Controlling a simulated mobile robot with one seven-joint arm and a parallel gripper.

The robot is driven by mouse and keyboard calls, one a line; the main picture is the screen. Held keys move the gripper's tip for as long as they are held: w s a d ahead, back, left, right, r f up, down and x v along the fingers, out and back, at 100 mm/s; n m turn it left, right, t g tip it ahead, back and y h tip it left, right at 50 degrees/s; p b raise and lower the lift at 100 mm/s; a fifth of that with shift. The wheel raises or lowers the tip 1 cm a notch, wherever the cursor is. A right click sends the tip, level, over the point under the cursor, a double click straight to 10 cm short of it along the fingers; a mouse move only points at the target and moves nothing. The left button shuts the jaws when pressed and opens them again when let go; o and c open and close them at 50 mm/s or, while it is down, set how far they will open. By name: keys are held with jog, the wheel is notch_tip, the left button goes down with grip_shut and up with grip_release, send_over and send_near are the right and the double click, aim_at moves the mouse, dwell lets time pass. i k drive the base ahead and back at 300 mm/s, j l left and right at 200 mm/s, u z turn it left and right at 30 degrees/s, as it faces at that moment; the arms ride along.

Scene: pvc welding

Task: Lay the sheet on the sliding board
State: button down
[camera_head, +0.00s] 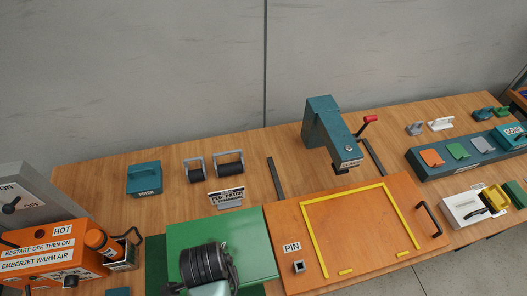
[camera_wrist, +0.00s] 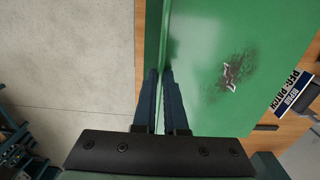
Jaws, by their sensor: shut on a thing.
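The green sheet (camera_head: 245,238) is left of the orange sliding board (camera_head: 350,228), its right edge close to the board's left edge. I cannot tell whether it touches or overlaps the board. My gripper's wrist (camera_head: 205,263) covers the sheet's front part in the head view and hides the fingertips. In the wrist view my gripper (camera_wrist: 160,75) is shut on an edge of the sheet (camera_wrist: 205,60), one finger on each side. The sheet shows a dark smudge with a pale-edged tear. The board carries a yellow tape outline, a PIN label and a black handle.
A press arm (camera_head: 332,130) with a red lever stands behind the board. Two rollers (camera_head: 229,163), a teal box (camera_head: 144,179) and a PER PATCH sign (camera_head: 226,198) stand behind the sheet. An orange warm-air unit (camera_head: 50,260) is left; a teal tray (camera_head: 465,150) is right.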

aim_at(357, 225)
jog(key=i+l, duration=0.1)
jog(key=l, duration=0.4)
jog(key=i+l, duration=0.1)
jog(key=l, duration=0.35)
jog(key=i+l, duration=0.1)
jog(key=l, duration=0.4)
jog(key=i+l, duration=0.1)
jog(key=l, duration=0.35)
